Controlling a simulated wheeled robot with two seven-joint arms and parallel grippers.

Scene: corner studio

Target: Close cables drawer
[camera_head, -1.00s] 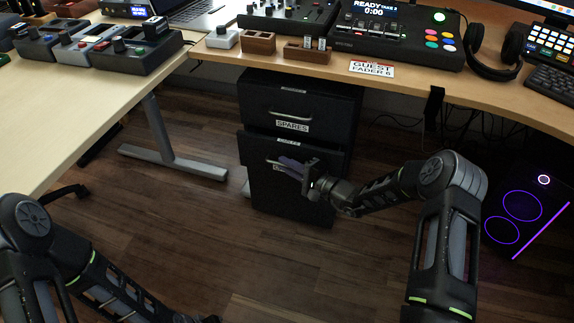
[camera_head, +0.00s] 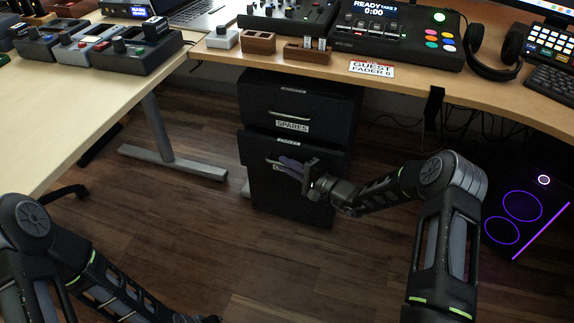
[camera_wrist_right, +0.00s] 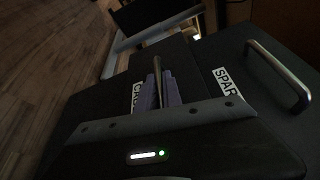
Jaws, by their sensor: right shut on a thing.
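The cables drawer (camera_head: 258,160) is the lower drawer of the black cabinet under the desk. Its front stands slightly proud of the drawer above, and a small label (camera_head: 287,141) is on its top edge. My right gripper (camera_head: 290,166) is at its front with its purple fingers shut on the drawer handle. In the right wrist view the metal handle (camera_wrist_right: 157,66) runs between the fingers, and the front label is partly covered. My left arm is low at the left; only a dark end part of its gripper (camera_head: 208,320) shows at the bottom edge.
The spares drawer (camera_head: 262,103) above looks shut, with its own metal handle (camera_wrist_right: 280,72). The desk (camera_head: 215,52) overhangs the cabinet. A table leg (camera_head: 165,150) stands left and a PC tower (camera_head: 530,205) right. The wooden floor (camera_head: 220,230) in front is clear.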

